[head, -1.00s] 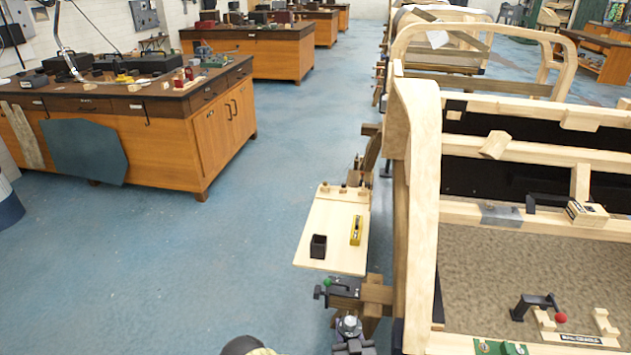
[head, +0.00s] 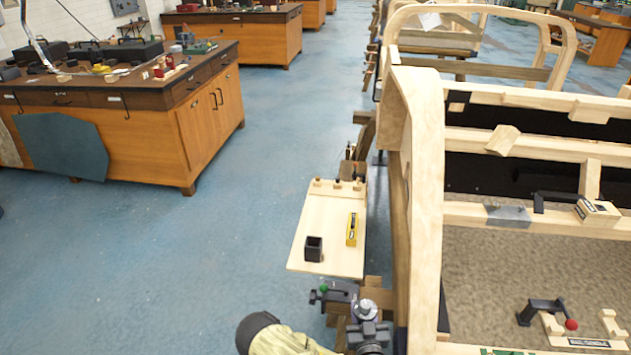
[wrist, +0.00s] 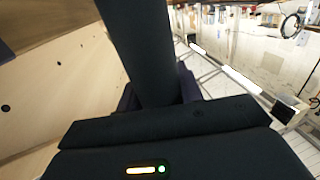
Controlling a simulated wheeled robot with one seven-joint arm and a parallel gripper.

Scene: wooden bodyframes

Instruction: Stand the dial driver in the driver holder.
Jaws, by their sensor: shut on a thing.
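My gripper (head: 369,334) is at the bottom of the head view, dark, below the near end of a small wooden shelf. It is shut on what looks like the dial driver, whose round silver top (head: 368,308) stands above the jaws. In the wrist view a thick dark shaft (wrist: 142,50) runs up from the gripper (wrist: 165,102); its tip is out of view. An open-topped black square cup, seemingly the driver holder (head: 313,249), stands upright on the shelf, above and left of my gripper, apart from it. Its inside is dark.
A yellow level-like tool (head: 351,229) lies on the shelf (head: 325,214), right of the cup. The wooden bodyframe (head: 425,190) rises on the right. Blue floor (head: 230,240) is open on the left.

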